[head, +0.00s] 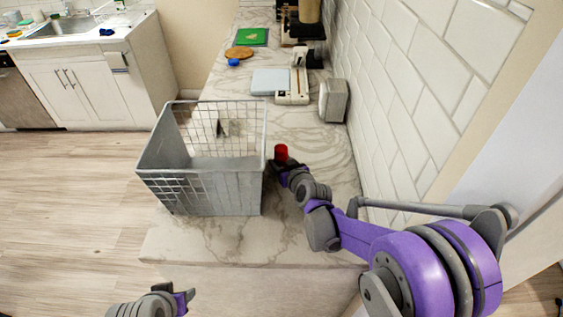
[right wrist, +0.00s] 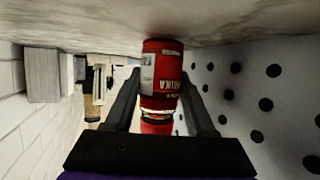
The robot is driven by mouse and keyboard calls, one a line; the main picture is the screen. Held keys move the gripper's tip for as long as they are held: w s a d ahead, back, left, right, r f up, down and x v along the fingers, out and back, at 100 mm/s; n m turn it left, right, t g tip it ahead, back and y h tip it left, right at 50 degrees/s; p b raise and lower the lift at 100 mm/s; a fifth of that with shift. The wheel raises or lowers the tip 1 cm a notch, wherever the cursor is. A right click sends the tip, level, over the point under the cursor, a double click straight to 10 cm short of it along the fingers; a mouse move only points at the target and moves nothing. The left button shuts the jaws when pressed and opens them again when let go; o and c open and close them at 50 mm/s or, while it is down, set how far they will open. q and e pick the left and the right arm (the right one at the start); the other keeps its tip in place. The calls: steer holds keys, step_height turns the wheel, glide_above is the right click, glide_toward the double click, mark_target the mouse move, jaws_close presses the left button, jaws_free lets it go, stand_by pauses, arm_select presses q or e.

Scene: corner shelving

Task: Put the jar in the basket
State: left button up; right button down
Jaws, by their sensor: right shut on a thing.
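The red jar (head: 281,152) stands on the marble counter, just right of the basket. In the right wrist view the jar (right wrist: 160,75) shows a pale label and sits between the two fingers of my right gripper (right wrist: 160,104), which is shut on it. In the head view my right gripper (head: 281,164) is beside the basket's right wall. The grey wire basket (head: 212,190) stands open at the top on the counter's left side. My left gripper (head: 180,300) is low at the bottom left, away from the counter; its fingers are not clear.
Behind the basket are a white appliance (head: 294,92), a small grey box (head: 333,100), a green board (head: 251,37) and a blue item (head: 233,62). The tiled wall (head: 420,90) bounds the counter on the right. The counter's front strip is clear.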

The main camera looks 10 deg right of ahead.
steer(key=shift+f, duration=0.25)
steer(key=shift+c, duration=1.2)
jaws_free()
steer(key=shift+r, duration=0.1)
